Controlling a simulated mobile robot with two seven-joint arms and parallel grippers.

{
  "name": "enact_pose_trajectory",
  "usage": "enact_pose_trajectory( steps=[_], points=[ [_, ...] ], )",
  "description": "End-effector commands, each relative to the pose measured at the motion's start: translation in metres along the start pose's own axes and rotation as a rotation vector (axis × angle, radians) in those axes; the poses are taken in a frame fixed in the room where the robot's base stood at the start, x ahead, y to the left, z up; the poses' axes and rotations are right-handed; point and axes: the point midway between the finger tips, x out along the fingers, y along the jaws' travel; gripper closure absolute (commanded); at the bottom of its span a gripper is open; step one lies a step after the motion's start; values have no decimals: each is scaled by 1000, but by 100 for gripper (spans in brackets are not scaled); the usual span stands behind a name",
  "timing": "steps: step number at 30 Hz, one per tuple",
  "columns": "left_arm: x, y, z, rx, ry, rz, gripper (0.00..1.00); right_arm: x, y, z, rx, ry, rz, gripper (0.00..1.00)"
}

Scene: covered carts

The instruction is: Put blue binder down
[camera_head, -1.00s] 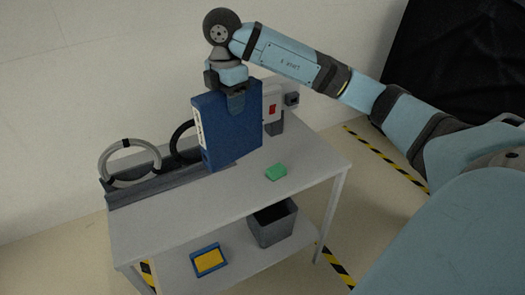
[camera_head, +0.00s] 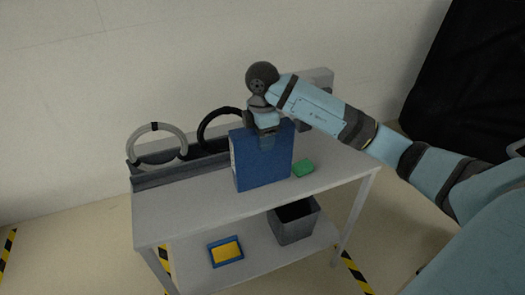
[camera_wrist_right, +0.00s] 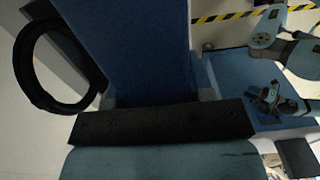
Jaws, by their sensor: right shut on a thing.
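The blue binder (camera_head: 262,160) is upright in my right gripper (camera_head: 266,132), held by its top edge. Its white label side faces left in the head view. Its lower edge is at or just above the grey cart top (camera_head: 185,212); I cannot tell whether it touches. In the right wrist view, the binder (camera_wrist_right: 135,40) fills the middle, seen from above behind the dark gripper. My left gripper (camera_wrist_right: 268,97) shows small at the right of the right wrist view; its jaws are unclear.
A green block (camera_head: 303,168) lies just right of the binder. A grey ring (camera_head: 157,127) and a black ring (camera_head: 205,128) stand in a grey rack (camera_head: 165,176) behind. The lower shelf holds a dark bin (camera_head: 293,228) and a blue-yellow tray (camera_head: 226,251). The cart top's front left is clear.

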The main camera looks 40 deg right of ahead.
Motion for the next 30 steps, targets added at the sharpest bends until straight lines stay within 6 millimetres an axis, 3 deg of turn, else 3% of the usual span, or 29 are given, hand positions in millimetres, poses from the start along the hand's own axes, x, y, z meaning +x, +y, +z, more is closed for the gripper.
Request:
enact_pose_trajectory(
  steps=[5,13,24,25,28,30],
  points=[
    [0,0,1,0,0,-1,57,9,0,0,-1,1,1,100],
    [2,-1,5,0,-8,-1,57,44,0,0,0,1,1,100],
    [3,-1,6,1,-8,-1,57,49,0,0,-1,1,2,100],
    [2,-1,6,1,-7,-1,57,50,0,0,-1,0,0,50],
    [2,-1,4,1,-5,-1,57,50,0,0,-1,0,0,27],
    [2,-1,3,1,-3,-1,57,49,0,0,-1,0,0,27]
  ],
)
